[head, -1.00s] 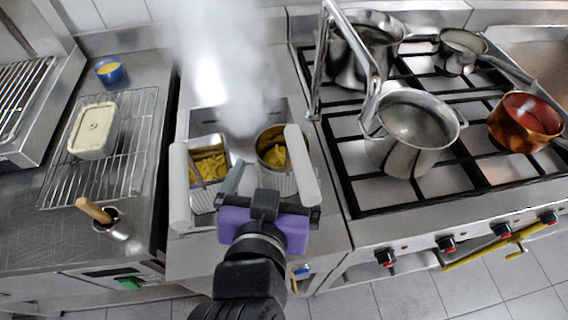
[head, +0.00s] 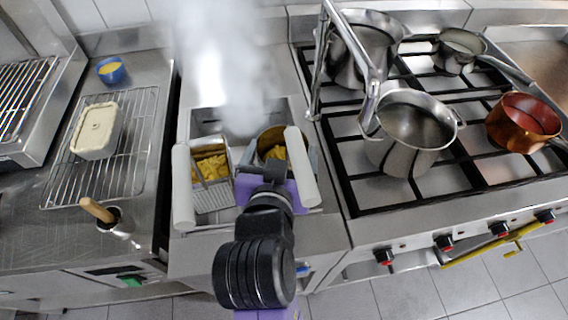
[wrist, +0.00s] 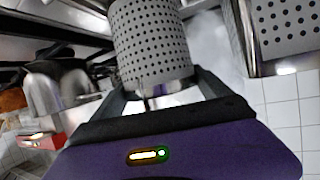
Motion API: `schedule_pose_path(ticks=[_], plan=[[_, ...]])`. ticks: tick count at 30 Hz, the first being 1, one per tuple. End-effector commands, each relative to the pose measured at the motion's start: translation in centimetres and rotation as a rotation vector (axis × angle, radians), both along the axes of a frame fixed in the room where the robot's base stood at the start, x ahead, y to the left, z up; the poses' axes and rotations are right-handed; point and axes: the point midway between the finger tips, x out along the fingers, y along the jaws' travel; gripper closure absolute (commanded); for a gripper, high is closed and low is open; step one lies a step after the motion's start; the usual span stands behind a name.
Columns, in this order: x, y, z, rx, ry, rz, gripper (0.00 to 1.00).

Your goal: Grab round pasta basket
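The round pasta basket (head: 268,138) holds yellow pasta and sits in the right part of the steaming cooker, with a white handle (head: 300,166) at its front right. In the wrist view its perforated metal cylinder (wrist: 152,42) shows at the top, just beyond my fingers. My gripper (head: 265,183) is at the front of the round basket in the head view, where its fingers are hidden. In the wrist view my gripper (wrist: 158,88) has its fingers spread apart, with a thin metal part between them. I cannot tell whether they touch the basket.
A square pasta basket (head: 213,180) with a white handle (head: 182,187) stands close on the left. Steam rises behind. Several pots, including a steel pot (head: 408,140), stand on the stove at right. A wire rack (head: 130,165) lies at left.

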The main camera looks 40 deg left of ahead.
Motion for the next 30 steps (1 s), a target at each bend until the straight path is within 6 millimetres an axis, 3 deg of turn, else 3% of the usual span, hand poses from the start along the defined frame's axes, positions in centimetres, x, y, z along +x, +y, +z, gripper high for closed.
schedule_pose_path(ticks=[1,7,20,25,30], plan=[[0.0,0.0,0.0,0.000,0.000,0.000,0.39],[0.0,0.0,0.0,0.000,0.000,0.000,0.78],[0.1,0.0,1.2,0.003,-0.004,-0.001,0.79],[0.0,0.0,3.5,0.007,-0.005,-0.001,0.79],[0.1,0.0,7.8,0.010,-0.008,-0.001,0.79]])
